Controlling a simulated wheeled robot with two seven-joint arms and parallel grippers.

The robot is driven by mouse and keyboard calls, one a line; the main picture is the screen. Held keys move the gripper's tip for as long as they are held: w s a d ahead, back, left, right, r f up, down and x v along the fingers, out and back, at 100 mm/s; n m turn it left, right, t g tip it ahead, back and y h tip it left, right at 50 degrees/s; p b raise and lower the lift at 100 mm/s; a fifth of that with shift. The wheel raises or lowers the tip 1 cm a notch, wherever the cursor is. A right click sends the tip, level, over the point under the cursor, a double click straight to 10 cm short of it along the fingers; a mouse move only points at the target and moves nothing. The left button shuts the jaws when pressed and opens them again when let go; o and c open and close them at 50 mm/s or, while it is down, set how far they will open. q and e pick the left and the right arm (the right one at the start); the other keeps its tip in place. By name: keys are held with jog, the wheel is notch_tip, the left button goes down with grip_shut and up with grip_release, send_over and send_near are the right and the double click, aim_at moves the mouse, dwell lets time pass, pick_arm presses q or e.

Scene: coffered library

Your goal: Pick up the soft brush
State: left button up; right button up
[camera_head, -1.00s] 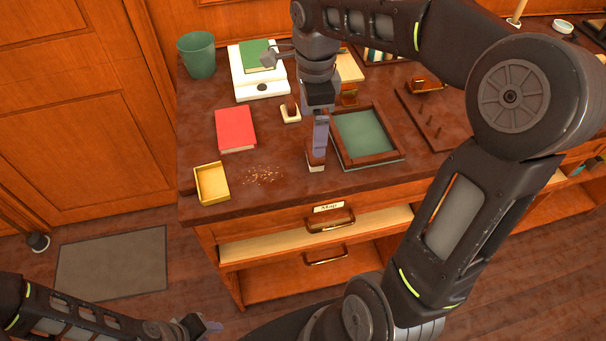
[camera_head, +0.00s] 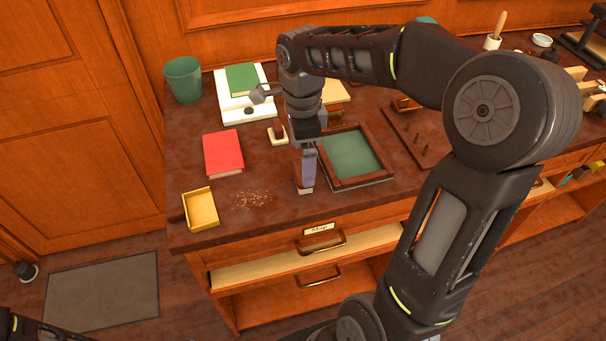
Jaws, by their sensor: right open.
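The soft brush (camera_head: 305,190) stands on the desk near its front edge, between the crumbs and the green-centred frame. Its pale bristle end shows at the bottom, with a strip of brown handle above. My right gripper (camera_head: 307,175) points down over it, open, with its fingers low at the handle. The near finger hides most of the brush, and I cannot tell whether the fingers touch it. My left gripper is out of view; only a bit of that arm shows at the lower left.
A yellow box (camera_head: 201,211), crumbs (camera_head: 251,199) and a red book (camera_head: 223,154) lie left of the brush. A small cream block (camera_head: 277,137) is behind it. The wooden frame (camera_head: 353,184) is close on the right. A partly open drawer (camera_head: 270,268) is below.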

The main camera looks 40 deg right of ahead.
notch_tip(320, 180, down, 5)
jog(key=shift+f+p, duration=0.1)
jog(key=shift+p, duration=0.3)
jog(key=shift+c, duration=0.5)
jog(key=c, duration=1.4)
notch_tip(320, 180, up, 10)
jog(key=shift+r+b, duration=0.1)
jog(key=shift+b, duration=0.2)
